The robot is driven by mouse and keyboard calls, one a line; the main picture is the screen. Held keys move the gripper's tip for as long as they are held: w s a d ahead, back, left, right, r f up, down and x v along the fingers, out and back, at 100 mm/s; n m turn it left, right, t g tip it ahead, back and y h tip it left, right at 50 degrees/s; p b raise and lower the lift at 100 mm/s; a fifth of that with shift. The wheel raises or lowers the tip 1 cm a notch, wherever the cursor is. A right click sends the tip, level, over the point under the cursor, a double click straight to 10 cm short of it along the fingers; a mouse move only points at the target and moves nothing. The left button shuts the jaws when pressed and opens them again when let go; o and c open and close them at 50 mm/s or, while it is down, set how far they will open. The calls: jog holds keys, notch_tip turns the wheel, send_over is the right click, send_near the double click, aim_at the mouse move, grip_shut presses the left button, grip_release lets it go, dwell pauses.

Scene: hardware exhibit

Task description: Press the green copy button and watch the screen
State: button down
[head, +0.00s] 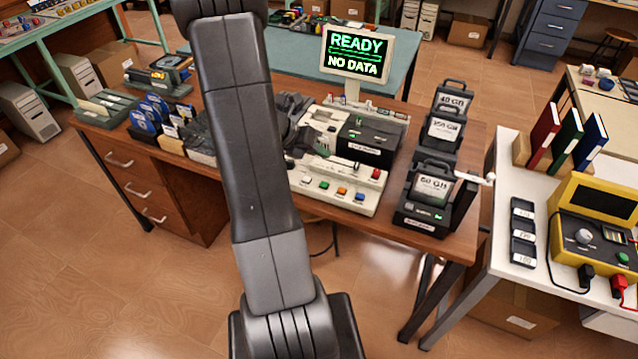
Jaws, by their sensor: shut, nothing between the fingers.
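The green button (323,185) is in a row of white, green, orange and blue buttons on the front of a cream console (332,201) on the wooden desk. The screen (353,53) stands at the back of the console and reads "READY" and "NO DATA" in bright letters. My gripper (303,146) is partly hidden behind my arm, over the left part of the console, up and left of the green button in the picture. It is shut and empty. Its height above the console is hard to judge.
A red button (376,174) and a black drive unit (369,140) are on the console. Drives labelled in GB, including a 60 GB one (433,188), stand to the right. Blue cartridges (147,115) stand left. A yellow device (597,222) is on the white table.

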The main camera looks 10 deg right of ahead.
aim_at(320, 185)
notch_tip(320, 185, down, 9)
jog(key=b, duration=0.7)
jog(key=shift+r+b, duration=0.1)
jog(key=shift+b, duration=0.3)
dwell(1.7)
jog(key=shift+f, duration=0.45)
jog(key=shift+f+b, duration=0.35)
jog(key=shift+b, duration=0.2)
jog(key=shift+r, duration=0.1)
dwell(0.5)
jog(key=shift+r+p, duration=0.75)
jog(key=shift+p, duration=0.05)
